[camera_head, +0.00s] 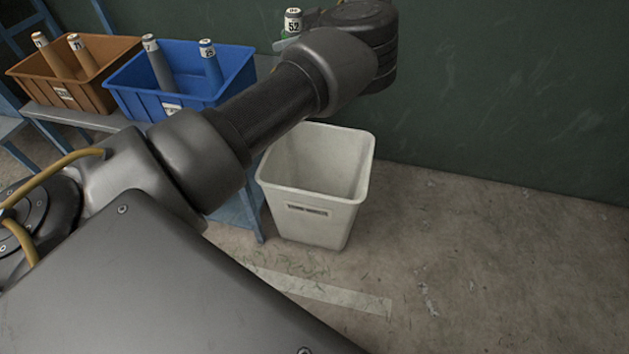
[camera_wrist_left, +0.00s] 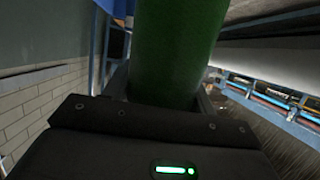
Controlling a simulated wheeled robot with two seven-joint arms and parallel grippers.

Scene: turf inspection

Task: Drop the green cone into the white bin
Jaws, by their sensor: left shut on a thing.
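The green thing (camera_wrist_left: 178,45) fills the upper middle of the left wrist view, with smooth round sides like a cylinder; its ends are out of that picture. My left gripper (camera_wrist_left: 165,95) is shut on it. In the head view my left arm crosses from the left and hides most of the gripper. A white top marked 52 (camera_head: 293,21) shows just beyond my wrist, with a little green near it; I cannot tell if it belongs to the held thing. The white bin (camera_head: 312,218) stands on the floor below and right of my forearm, its visible inside empty. My right gripper is not in view.
A brown crate (camera_head: 113,93) and a blue crate (camera_head: 130,97) stand on a blue-framed bench at the left, each with labelled cylinders. A dark green wall (camera_head: 500,90) runs behind. The floor right of the bin is clear.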

